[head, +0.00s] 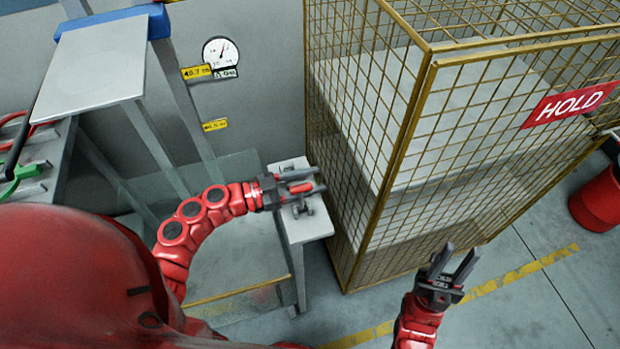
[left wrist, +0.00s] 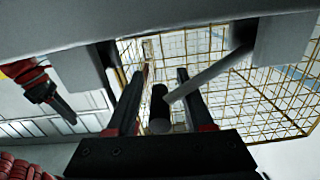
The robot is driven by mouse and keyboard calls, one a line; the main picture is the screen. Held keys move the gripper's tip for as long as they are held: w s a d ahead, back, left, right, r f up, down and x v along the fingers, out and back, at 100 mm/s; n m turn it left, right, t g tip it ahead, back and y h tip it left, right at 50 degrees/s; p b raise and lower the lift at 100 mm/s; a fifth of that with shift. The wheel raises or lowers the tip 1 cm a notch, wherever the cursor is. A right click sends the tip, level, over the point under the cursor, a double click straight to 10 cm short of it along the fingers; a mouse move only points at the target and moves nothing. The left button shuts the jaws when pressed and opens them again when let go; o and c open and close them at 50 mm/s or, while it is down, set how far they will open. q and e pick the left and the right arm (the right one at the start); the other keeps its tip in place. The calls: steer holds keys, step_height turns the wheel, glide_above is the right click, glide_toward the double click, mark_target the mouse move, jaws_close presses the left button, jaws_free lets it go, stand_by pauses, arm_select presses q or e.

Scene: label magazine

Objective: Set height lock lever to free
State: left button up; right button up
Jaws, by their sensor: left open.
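The height lock lever shows in the head view as a short red grip (head: 300,187) above a small grey post on a pale bracket (head: 303,225). My left gripper (head: 317,181) is open, with one finger on each side of the grip. In the left wrist view a dark cylinder on a thin grey rod (left wrist: 205,77), seemingly the lever, lies between the open fingers (left wrist: 163,72). I cannot tell whether either finger touches it. No free or lock marking is readable. My right gripper (head: 459,255) is open and empty over the floor, right of the bracket.
A yellow mesh cage (head: 415,110) with a red HOLD sign (head: 567,104) stands close right of the bracket. A round gauge (head: 220,52) and yellow labels are on the wall behind. A red bin (head: 598,198) is at far right. Floor around my right gripper is clear.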

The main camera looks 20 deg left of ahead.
arm_select(q)
steer(key=shift+c, duration=0.2)
jaws_close()
stand_by(1.2)
